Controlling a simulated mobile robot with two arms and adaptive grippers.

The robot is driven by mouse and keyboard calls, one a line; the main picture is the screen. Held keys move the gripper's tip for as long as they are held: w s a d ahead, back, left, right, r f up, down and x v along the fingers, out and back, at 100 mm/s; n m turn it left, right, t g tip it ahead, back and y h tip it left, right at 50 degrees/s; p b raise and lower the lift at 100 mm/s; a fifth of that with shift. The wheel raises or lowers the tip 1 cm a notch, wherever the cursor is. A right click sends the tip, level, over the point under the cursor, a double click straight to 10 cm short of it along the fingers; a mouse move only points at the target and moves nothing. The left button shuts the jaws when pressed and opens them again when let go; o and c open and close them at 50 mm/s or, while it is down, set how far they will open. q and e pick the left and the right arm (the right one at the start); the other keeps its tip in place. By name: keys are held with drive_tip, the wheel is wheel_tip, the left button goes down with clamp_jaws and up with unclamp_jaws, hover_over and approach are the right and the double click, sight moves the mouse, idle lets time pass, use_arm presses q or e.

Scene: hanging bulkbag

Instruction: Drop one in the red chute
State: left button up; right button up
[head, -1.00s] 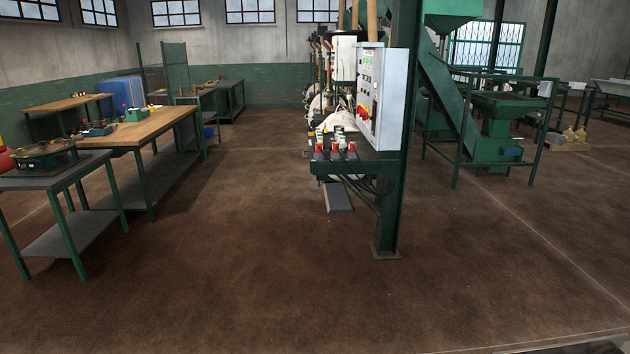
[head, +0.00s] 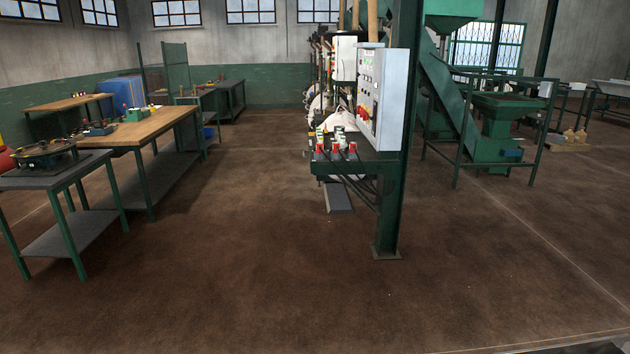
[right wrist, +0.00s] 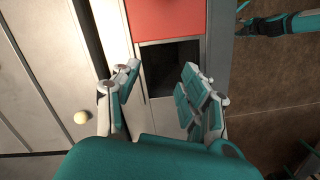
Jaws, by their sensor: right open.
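In the right wrist view, a red panel (right wrist: 165,18) sits above a dark rectangular opening (right wrist: 170,68) in a grey frame, which looks like the red chute. My right gripper (right wrist: 155,85) is open, its fingers spread on either side of the dark opening, and I see nothing held between them. A small round pale thing (right wrist: 80,117) lies or sticks out on the light panels to its left; I cannot tell what it is. A teal arm with what looks like my left gripper (right wrist: 245,22) shows at the upper right, too small to tell its jaws. The head view shows no gripper.
In the head view, a wooden-topped workbench (head: 150,127) and a grey table (head: 50,178) stand left. A green post (head: 390,190) and a control cabinet (head: 383,97) stand right of the middle. A green conveyor machine (head: 495,120) stands at the right. The brown floor between is clear.

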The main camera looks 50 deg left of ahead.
wheel_tip(320, 180, up, 12)
drive_tip(key=w, duration=0.1)
drive_tip(key=shift+w+a, duration=0.15)
drive_tip(key=shift+a, duration=0.25)
drive_tip(key=shift+f, duration=0.1)
drive_tip(key=shift+a, duration=0.1)
